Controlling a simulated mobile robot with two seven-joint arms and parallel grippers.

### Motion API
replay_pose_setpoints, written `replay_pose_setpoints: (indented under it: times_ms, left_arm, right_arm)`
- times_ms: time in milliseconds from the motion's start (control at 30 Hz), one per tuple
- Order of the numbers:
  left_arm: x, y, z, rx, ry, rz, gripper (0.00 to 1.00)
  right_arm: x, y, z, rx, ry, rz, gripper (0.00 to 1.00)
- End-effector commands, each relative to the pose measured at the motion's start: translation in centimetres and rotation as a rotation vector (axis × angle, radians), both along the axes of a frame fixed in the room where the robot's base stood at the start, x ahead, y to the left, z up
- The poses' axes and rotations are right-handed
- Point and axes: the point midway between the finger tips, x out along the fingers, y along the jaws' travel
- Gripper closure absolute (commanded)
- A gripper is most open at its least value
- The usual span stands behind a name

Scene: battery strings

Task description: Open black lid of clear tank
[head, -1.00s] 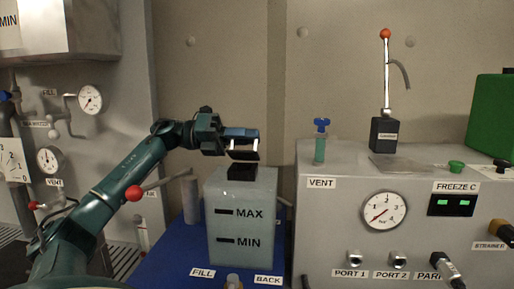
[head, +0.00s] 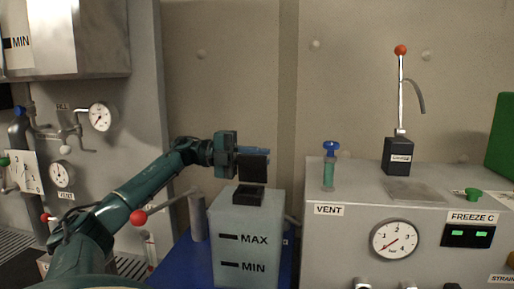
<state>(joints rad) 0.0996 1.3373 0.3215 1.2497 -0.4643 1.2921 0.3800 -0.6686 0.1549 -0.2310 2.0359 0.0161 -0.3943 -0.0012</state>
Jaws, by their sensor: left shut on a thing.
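The clear tank (head: 231,252) is a pale, frosted box with MAX and MIN marks, standing in the lower middle. Its black neck (head: 248,196) shows on top. The black lid (head: 252,169) stands roughly upright above the neck, with its broad face toward me. My left gripper (head: 254,152) reaches in from the left and is shut on the lid at its upper edge; the fingers are partly hidden behind it. Whether the lid's lower edge touches the neck is hard to tell. My right gripper is out of view.
A grey console (head: 345,240) with a gauge (head: 394,241) stands close on the right. A blue-topped vent tube (head: 329,168) and a red-knobbed lever (head: 401,80) rise from it. A grey post (head: 197,217) stands left of the tank on the blue base (head: 181,262).

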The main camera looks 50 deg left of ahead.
Motion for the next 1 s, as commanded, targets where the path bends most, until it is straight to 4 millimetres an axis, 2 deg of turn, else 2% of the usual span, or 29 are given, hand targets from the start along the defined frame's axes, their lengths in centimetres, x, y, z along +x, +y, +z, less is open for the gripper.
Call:
replay_pose_setpoints:
  times_ms: [200,733,767,1000]
  left_arm:
    - [0.15,0.14,-0.03,-0.048,0.054,-0.004,1.00]
    - [0.21,0.20,-0.14,-0.062,0.068,-0.003,1.00]
    - [0.21,0.20,-0.13,-0.062,0.068,-0.003,0.88]
    - [0.24,0.22,-0.21,-0.061,0.069,-0.002,0.68]
  right_arm:
    - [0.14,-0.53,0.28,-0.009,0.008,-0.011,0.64]
    - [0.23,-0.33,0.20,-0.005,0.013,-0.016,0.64]
    - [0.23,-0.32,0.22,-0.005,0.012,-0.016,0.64]
    - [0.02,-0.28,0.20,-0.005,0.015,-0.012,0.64]
